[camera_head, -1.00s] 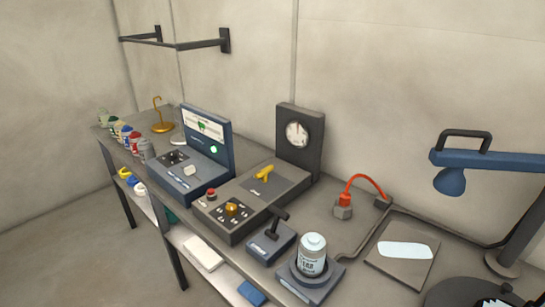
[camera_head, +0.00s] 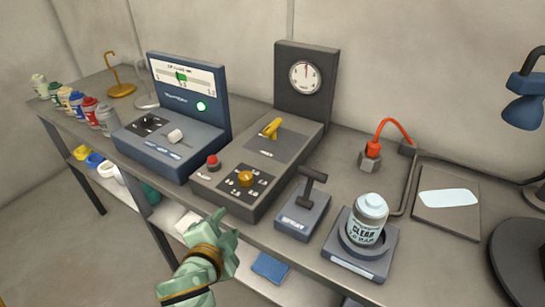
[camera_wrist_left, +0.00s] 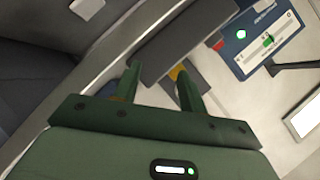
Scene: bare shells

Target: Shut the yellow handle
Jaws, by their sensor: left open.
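The yellow handle (camera_head: 272,128) stands on a dark plate on the grey console (camera_head: 240,200) in the middle of the bench. My left gripper (camera_head: 225,222) is open and empty, in front of the bench's front edge, below and short of the console. The handle is apart from it, farther back. In the left wrist view my two green fingers (camera_wrist_left: 157,85) are spread, with a dark console part beyond them and a small yellow patch by the right finger. My right gripper does not show.
A blue console (camera_head: 175,150) stands left of the grey one. A black T-lever box (camera_head: 303,215) and a can (camera_head: 368,215) in a holder stand to the right.

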